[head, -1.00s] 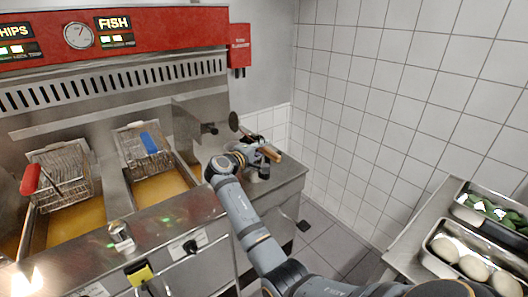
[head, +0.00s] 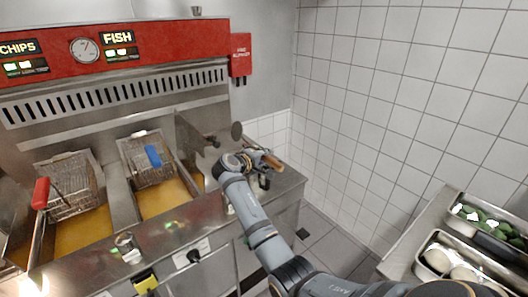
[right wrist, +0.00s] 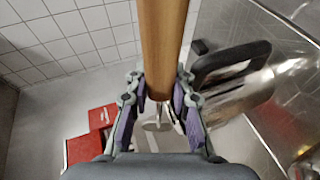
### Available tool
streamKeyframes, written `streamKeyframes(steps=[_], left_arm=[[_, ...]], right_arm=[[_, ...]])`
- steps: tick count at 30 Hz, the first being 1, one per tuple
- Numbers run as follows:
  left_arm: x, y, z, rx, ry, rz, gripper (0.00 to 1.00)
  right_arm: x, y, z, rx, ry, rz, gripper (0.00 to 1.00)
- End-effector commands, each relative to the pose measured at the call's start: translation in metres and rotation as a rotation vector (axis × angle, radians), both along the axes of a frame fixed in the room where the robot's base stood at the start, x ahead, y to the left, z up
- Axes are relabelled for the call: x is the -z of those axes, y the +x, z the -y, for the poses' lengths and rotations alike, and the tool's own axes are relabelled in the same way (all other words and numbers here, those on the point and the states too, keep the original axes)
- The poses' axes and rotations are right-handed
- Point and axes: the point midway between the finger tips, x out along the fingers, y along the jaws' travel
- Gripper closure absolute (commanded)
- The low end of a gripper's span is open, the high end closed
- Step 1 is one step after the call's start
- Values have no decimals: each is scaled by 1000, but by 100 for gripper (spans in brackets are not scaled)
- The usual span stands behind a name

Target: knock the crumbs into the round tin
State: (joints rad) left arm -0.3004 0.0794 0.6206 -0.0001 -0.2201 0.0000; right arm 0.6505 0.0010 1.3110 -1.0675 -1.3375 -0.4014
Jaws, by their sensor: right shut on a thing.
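My right gripper (head: 262,161) is shut on the wooden handle (right wrist: 163,45) of a tool, above the steel counter right of the fryers. The tool's thin metal shaft runs away from the jaws to a round flat head (head: 237,131), which also shows small in the right wrist view (right wrist: 158,126). A shiny metal vessel with a black handle (right wrist: 238,85) is beside the tool in the right wrist view; I cannot tell whether it is the round tin. Crumbs are too small to make out. My left gripper is out of view.
Two fryer baskets, one with a red handle (head: 41,193) and one with a blue handle (head: 153,156), rest over oil wells at left. A red fire-blanket box (head: 241,55) hangs on the wall. Steel pans (head: 430,268) with food stand at right. A tiled wall borders the counter.

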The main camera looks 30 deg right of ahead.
Motion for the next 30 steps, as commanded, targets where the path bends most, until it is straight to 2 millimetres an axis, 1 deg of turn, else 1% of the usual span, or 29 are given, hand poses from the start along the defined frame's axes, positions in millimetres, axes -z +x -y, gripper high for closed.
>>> streamKeyframes(steps=[1,4,7,11,14,16,21,30], left_arm=[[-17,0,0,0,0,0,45],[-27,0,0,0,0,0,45],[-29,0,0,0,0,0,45],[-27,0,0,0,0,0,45],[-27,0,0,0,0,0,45],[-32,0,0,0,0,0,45],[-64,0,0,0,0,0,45],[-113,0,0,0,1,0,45]], right_arm=[[-12,0,2,1,25,0,100],[-11,0,5,1,74,-4,100],[-8,0,6,0,99,-5,100],[-5,0,5,-1,102,-5,100],[-5,0,5,-1,102,-5,100],[-9,0,6,-1,109,-4,100],[-24,0,12,0,194,-11,100],[-39,1,23,1,376,-24,100]])
